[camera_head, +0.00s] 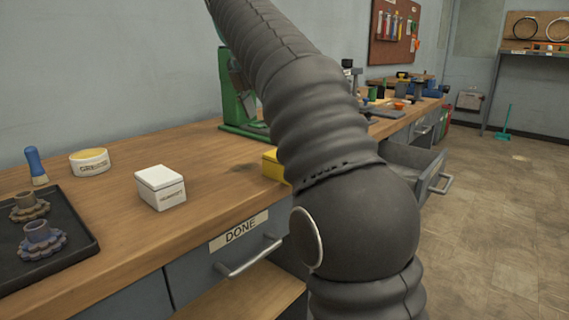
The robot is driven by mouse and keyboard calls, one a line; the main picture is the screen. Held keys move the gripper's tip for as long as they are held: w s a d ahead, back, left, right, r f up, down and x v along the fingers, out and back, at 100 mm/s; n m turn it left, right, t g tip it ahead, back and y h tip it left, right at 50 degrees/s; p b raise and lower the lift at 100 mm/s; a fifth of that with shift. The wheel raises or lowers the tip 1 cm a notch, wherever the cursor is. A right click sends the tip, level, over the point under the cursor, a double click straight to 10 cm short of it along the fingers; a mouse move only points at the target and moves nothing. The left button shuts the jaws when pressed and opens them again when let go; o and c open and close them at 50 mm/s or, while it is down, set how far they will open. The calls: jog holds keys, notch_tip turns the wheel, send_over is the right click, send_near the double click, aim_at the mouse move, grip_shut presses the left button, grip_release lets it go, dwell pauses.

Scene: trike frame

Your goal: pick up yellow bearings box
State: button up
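A yellow box (272,166) sits on the wooden workbench (215,165), close to its front edge. My own dark arm hides most of it, so only its left part shows. I take it for the bearings box, but no label on it can be read. My gripper is not in the head view; only the thick grey sleeve of my arm crosses the middle, from the top down to the lower right. Whether the arm touches the box cannot be told.
A white labelled box (161,188), a round tin (90,162) and a blue-handled tool (36,167) stand left of the yellow box. A black tray (75,255) holds gear parts. A green press (236,100) stands behind. An open drawer (420,165) juts out at right. The floor at right is clear.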

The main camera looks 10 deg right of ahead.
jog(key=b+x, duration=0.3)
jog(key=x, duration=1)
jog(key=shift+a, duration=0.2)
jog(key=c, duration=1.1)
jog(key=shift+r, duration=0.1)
